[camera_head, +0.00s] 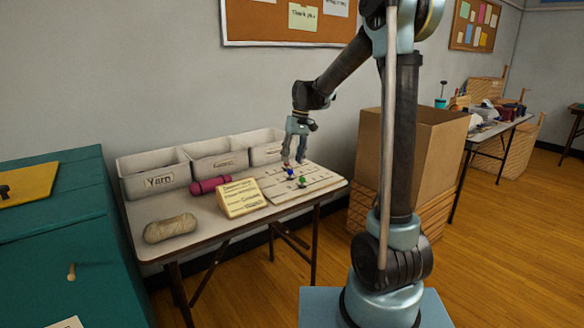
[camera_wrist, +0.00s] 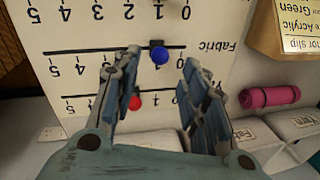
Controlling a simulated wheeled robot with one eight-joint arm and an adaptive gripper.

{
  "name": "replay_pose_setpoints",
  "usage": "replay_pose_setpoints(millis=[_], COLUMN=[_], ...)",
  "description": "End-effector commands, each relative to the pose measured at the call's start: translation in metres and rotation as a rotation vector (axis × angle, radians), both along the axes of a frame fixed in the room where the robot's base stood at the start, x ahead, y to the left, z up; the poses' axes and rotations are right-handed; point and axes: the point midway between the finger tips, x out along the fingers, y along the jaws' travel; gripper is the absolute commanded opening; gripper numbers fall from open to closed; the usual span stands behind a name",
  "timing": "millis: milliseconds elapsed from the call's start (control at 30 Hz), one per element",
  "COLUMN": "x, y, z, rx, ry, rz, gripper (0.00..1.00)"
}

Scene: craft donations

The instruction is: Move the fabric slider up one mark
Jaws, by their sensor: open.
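The slider board (camera_head: 322,190) lies on the table; the wrist view shows it upside down. The row labelled Fabric (camera_wrist: 217,46) has a blue knob (camera_wrist: 159,56) on a dark slider block, seemingly at the mark 1. The blue knob also shows in the head view (camera_head: 290,172). My gripper (camera_head: 293,157) is open and empty, pointing down over the board's far part. In the wrist view the blue knob appears between and just beyond the fingertips; I see no contact. A red knob (camera_wrist: 135,103) sits on the neighbouring row, between the fingers in the picture.
A green knob (camera_head: 302,181) sits on a nearer row. A card stand (camera_head: 242,197), a magenta roll (camera_head: 208,186) and a yarn skein (camera_head: 170,228) lie left of the board. Grey bins (camera_head: 155,182) line the table's back. A large cardboard box (camera_head: 437,150) stands right of the table.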

Motion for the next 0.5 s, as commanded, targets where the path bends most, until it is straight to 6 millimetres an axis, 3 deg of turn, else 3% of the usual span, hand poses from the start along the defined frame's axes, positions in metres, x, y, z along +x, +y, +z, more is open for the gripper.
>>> replay_pose_setpoints(millis=[200,500], x=[0.004,0.007], y=[-0.008,-0.012], z=[0.039,0.066], rx=[0.000,-0.001], ry=[0.000,0.001], rz=[-0.001,-0.001], gripper=[0.40,0.40])
